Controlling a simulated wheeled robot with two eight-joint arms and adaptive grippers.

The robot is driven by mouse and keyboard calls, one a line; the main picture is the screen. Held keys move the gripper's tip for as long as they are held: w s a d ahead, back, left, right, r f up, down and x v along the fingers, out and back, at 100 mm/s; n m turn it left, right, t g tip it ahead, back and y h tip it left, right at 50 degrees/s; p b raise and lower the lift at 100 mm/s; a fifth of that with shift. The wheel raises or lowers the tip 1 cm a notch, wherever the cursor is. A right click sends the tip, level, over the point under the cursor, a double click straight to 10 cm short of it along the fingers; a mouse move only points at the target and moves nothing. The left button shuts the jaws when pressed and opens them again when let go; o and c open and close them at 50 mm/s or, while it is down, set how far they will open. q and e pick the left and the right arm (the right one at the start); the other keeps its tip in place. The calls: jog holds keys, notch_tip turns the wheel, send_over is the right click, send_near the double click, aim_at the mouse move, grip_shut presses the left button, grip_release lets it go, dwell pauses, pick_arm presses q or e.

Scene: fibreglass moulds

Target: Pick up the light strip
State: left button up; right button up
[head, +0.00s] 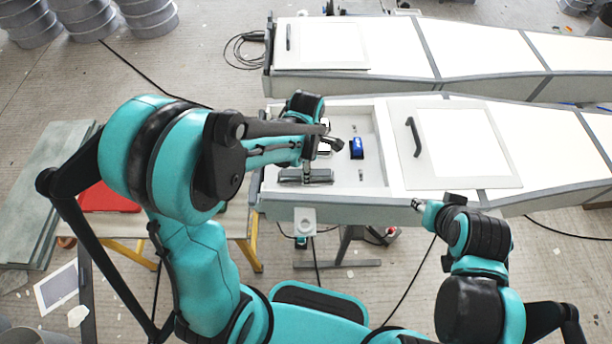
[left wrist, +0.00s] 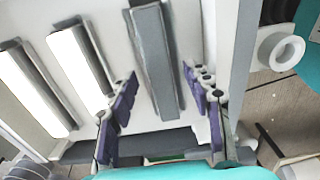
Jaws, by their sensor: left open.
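A grey bar (head: 318,176), which may be the light strip, lies in the near left part of the white open recess. In the left wrist view the grey bar (left wrist: 155,60) runs between the two purple-padded fingers of my open left gripper (left wrist: 160,75). Both fingers look apart from it. Two bright white strips (left wrist: 82,68) in grey frames lie left of it there; these may also be light strips. In the head view my left gripper (head: 307,166) is over the recess, its fingers partly hidden by my arm. My right gripper (head: 436,207) is at the mould's front edge; its fingers are unclear.
A blue object (head: 357,148) and a small grey piece (head: 361,175) lie in the recess. A white panel with a dark handle (head: 413,137) lies to the right. A white ring-shaped fitting (head: 305,221) sticks out at the front edge. A second long mould (head: 390,47) stands behind.

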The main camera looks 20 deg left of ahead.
pick_arm(q)
jog(key=shift+f, duration=0.3)
grip_shut()
jog(key=shift+r, duration=0.1)
